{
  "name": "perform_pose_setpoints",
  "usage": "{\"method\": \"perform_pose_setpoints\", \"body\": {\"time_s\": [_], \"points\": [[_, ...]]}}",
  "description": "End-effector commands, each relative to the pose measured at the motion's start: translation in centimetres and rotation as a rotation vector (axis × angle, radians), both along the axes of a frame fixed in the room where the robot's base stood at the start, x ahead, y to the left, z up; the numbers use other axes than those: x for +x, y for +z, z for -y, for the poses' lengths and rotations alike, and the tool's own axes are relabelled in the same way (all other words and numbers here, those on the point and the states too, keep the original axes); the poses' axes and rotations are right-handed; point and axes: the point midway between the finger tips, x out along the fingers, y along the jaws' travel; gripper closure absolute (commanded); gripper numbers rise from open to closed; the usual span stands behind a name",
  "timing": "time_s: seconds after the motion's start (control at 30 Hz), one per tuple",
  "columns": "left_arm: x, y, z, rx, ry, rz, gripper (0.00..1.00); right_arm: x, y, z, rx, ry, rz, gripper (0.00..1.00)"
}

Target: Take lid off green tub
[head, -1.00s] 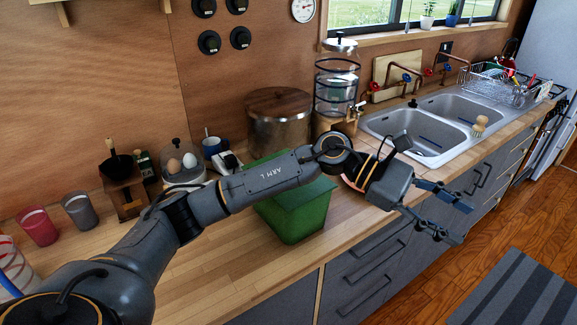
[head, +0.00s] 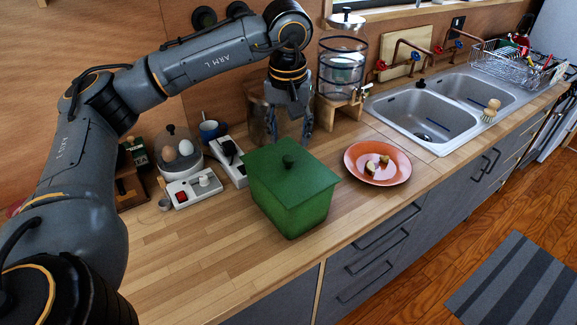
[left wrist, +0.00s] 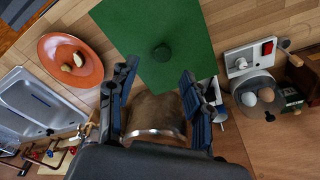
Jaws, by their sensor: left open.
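The green tub (head: 292,212) stands upright on the wooden counter. Its flat green lid (head: 262,172) with a dark round knob (head: 288,161) is on top. In the left wrist view the lid (left wrist: 185,30) and its knob (left wrist: 162,53) lie beyond my fingertips. My left gripper (head: 291,140) is open and empty, pointing down just behind the tub, apart from the knob. It also shows in the left wrist view (left wrist: 160,85), with its two fingers spread. My right gripper is in neither view.
An orange plate (head: 362,174) with food pieces is right of the tub. A metal canister (head: 256,120) and a glass dispenser (head: 342,70) stand behind. An egg cooker (head: 181,158) and power strips (head: 195,189) are left. The counter's front left is clear.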

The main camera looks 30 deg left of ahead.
Motion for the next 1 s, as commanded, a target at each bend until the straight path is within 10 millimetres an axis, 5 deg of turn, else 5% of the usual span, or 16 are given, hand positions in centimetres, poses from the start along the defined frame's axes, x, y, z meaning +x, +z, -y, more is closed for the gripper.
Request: {"method": "perform_pose_setpoints", "body": {"time_s": [0.6,0.9,1.0], "points": [[0.6,-6.8,-0.8,-0.002,0.001,-0.001,0.5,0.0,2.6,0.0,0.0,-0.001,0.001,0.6],[0.7,-7.5,-0.9,-0.003,0.002,0.001,0.5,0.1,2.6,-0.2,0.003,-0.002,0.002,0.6],[0.7,-7.4,-0.9,-0.003,0.002,0.001,0.7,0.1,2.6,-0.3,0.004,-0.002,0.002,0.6]]}}
